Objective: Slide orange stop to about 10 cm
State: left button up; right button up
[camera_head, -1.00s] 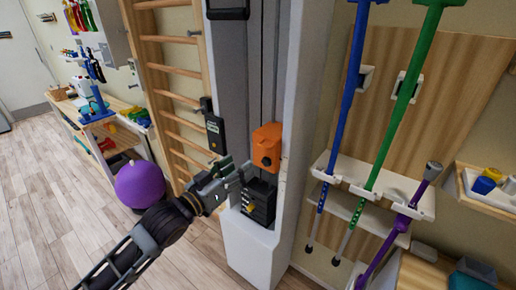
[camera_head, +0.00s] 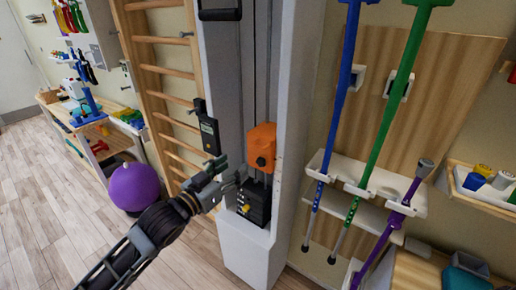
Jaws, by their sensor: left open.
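The orange stop (camera_head: 261,147) sits on a vertical rail in the recess of a tall grey-white column (camera_head: 285,120). A black block (camera_head: 256,203) with a yellow part is below it in the same recess, with a small gap showing between them. My left gripper (camera_head: 232,176) is open, in front of the column, just below and left of the orange stop. It holds nothing, and I cannot tell whether a fingertip touches the stop or the rail. No scale can be read in this view. My right gripper is not in view.
Wooden wall bars (camera_head: 160,85) stand left of the column. A purple ball (camera_head: 134,187) is on the floor by a low shelf. Blue and green crutches (camera_head: 397,95) and a purple one stand in a white rack (camera_head: 380,187) at right. The floor at left is clear.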

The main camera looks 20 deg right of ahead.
aim_at(258, 148)
pick_arm(q)
jog(key=shift+p+x, duration=0.85)
jog(key=shift+x, duration=5.8)
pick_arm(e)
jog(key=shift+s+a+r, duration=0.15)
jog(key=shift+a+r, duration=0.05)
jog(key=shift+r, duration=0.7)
pick_arm(q)
grip_shut()
jog(key=shift+f, duration=0.6)
notch_tip(258, 148, down, 5)
jog(key=shift+r+b, duration=0.15)
jog(key=shift+b, duration=1)
jog(key=shift+s+d+f+b, duration=0.1)
jog(key=shift+f+b, duration=0.6)
jog(key=shift+f, duration=1.25)
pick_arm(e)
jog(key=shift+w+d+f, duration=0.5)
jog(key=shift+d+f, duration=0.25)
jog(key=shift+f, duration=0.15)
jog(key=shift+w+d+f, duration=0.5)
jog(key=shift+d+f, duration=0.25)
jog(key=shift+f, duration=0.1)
